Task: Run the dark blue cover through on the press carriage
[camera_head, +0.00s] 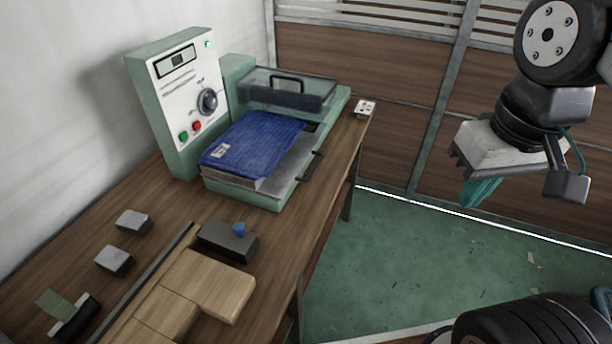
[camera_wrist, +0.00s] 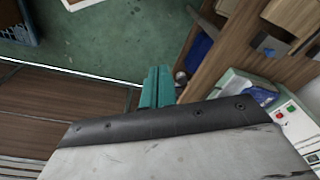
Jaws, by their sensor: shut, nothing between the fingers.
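The dark blue cover (camera_head: 255,138) lies flat on the press carriage (camera_head: 258,195) at the front of the green press, with a small pale label near its left corner. The carriage has a dark handle (camera_head: 311,166) on its right side. A clear hood (camera_head: 287,90) with a black handle stands behind the cover. My gripper (camera_head: 478,192) hangs in the air right of the table, well apart from the press, its teal fingers shut and empty. The shut fingers also show in the wrist view (camera_wrist: 157,88).
The control box (camera_head: 178,95) has a dial, green and red buttons, and a lit green lamp. Wooden blocks (camera_head: 205,283), a dark block with a blue knob (camera_head: 228,241) and grey metal blocks (camera_head: 133,222) occupy the table's near end. Open green floor (camera_head: 450,250) lies right of the table.

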